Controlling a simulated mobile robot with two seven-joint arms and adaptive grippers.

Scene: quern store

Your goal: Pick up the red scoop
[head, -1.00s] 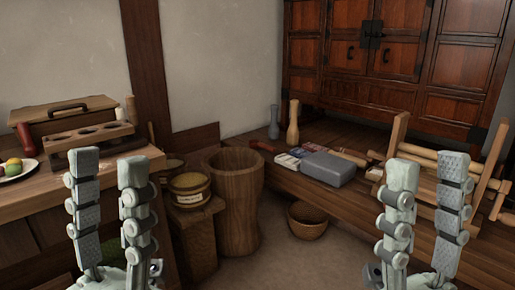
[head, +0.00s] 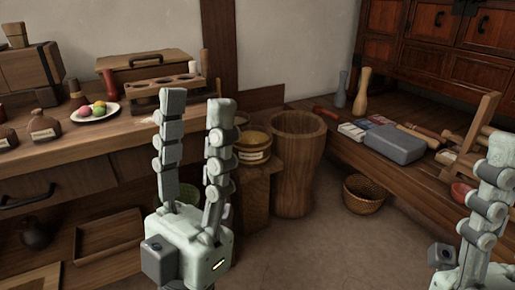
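No thing is plainly recognisable as the red scoop. A small red rounded thing (head: 461,192) shows at the bench's front edge at right, partly hidden by my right gripper. A dark red handle-like piece (head: 326,113) lies further back on that bench. A red upright piece (head: 109,84) stands on the left counter. My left gripper (head: 197,101) is upright and empty, its two fingers apart, in front of the counter's right end. My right gripper (head: 502,150) is cut off by the right edge; only one finger shows clearly.
The left counter (head: 75,152) holds a plate (head: 95,112) of coloured balls and a slotted wooden rack (head: 165,90). A wooden mortar (head: 296,165) and a basket (head: 364,194) stand on the floor. A grey block (head: 394,144) lies on the right bench (head: 405,176). The middle floor is clear.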

